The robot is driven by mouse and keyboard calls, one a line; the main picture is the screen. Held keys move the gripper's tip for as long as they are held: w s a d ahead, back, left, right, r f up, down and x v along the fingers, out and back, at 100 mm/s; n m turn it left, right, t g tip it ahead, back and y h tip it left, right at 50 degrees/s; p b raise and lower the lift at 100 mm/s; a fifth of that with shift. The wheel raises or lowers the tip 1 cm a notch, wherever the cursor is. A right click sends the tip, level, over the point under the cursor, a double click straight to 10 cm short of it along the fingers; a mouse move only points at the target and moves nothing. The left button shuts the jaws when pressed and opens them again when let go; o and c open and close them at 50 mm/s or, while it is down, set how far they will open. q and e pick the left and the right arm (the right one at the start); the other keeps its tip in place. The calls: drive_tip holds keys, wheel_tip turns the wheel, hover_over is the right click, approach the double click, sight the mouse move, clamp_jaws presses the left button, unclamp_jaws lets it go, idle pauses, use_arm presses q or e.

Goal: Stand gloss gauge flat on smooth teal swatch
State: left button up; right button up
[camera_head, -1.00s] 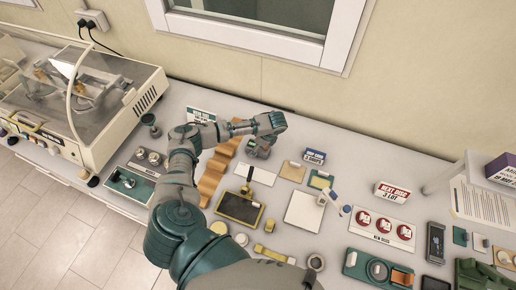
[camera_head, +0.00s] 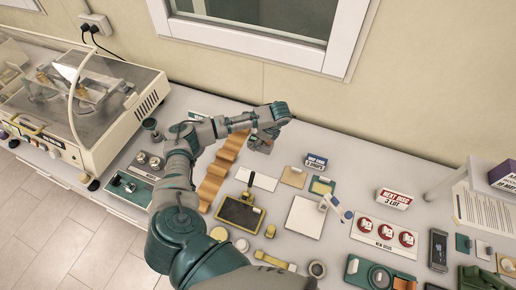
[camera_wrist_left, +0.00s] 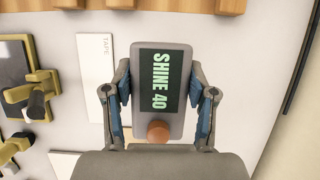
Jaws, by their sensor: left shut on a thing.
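My left gripper (camera_head: 260,141) is shut on the gloss gauge (camera_head: 264,147), a grey block held above the back of the bench. In the left wrist view the gauge (camera_wrist_left: 160,85) sits between the two fingers (camera_wrist_left: 160,100); its dark screen reads "SHINE 40" and it has a brown round knob. A small teal swatch with a yellowish border (camera_head: 321,187) lies to the right of the gauge, apart from it. Another small teal piece (camera_head: 462,243) lies far right. I cannot tell which is smooth. My right gripper is not in view.
A wavy wooden rack (camera_head: 215,182) stands left of the gauge. A white "TAPE" card (camera_head: 262,181), a brown card (camera_head: 293,177), a dark tray (camera_head: 240,213) and a blue-lettered sign (camera_head: 315,162) are nearby. A machine (camera_head: 80,100) fills the left end.

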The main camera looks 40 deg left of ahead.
sight(255, 139)
use_arm(q)
drive_tip(key=shift+r, duration=1.35)
drive_tip(key=shift+d+r+p, duration=0.15)
drive_tip(key=shift+r+p, duration=0.2)
drive_tip(key=shift+r, duration=0.2)
wheel_tip(255, 139, up, 7)
drive_tip(key=p, duration=0.5)
drive_tip(key=shift+p, duration=0.35)
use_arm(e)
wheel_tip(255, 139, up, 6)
use_arm(q)
drive_tip(key=d+f+n+g+h+b, duration=0.1)
drive_tip(key=d+n+b, duration=0.4)
drive_tip(key=d, duration=0.5)
drive_tip(key=d+f+n+g+h+b, duration=0.2)
drive_tip(key=d+f+n, duration=0.4)
drive_tip(key=d+n, duration=0.3)
drive_tip(key=d+h+b, duration=0.1)
drive_tip(key=d+b, duration=0.1)
drive_tip(key=shift+s+f+b, duration=0.15)
drive_tip(key=shift+b, duration=0.25)
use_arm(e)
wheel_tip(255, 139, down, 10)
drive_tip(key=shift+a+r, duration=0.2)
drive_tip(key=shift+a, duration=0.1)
